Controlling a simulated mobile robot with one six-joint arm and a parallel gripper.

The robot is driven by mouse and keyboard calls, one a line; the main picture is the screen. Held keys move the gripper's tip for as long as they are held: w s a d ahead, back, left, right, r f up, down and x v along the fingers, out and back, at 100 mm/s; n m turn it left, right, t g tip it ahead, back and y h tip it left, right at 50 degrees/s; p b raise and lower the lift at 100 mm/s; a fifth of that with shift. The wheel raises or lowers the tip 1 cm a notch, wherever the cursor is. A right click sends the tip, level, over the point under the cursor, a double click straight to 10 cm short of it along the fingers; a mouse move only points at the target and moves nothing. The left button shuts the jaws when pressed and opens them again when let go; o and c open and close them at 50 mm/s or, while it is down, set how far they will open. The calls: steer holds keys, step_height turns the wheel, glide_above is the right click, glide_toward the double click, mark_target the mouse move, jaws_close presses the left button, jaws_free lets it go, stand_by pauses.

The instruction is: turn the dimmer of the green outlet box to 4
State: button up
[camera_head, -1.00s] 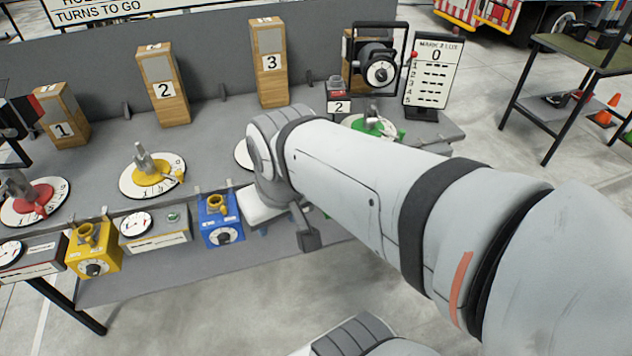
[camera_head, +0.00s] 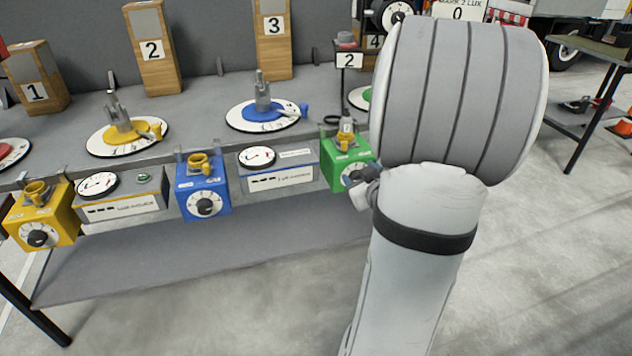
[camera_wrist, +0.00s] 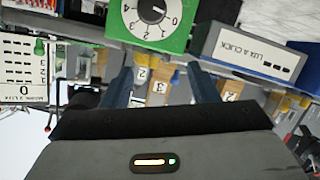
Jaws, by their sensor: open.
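The green outlet box (camera_head: 337,176) hangs on the front edge of the bench, and my arm hides its right side. Its dimmer is a black knob (camera_wrist: 152,12) on a white dial numbered from 0, at the top of the wrist view. The knob's light mark seems to point right, near the 0; the top of the dial is cut off. My gripper (camera_wrist: 160,78) is open and empty, its two dark blue fingers pointing up in the picture, below the box. In the head view it is mostly hidden behind my arm, close to the box's face.
A blue outlet box (camera_head: 203,185) and a yellow one (camera_head: 42,215) hang further left on the bench edge. A grey meter box (camera_head: 278,172) sits between the blue and green boxes. Lamps on round dials and numbered wooden blocks stand on the bench. The floor before it is clear.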

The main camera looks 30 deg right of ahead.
mark_target(357, 178)
step_height(357, 178, down, 8)
steer(key=s+d+r+t+b, duration=0.1)
steer(key=s+d+t+b, duration=0.2)
steer(key=t+b, duration=0.15)
steer(key=x, duration=0.7)
steer(key=shift+w+a+f+g+y, duration=0.25)
steer(key=shift+f+g+y, duration=0.2)
steer(key=shift+f, duration=0.2)
steer(key=shift+c, duration=0.2)
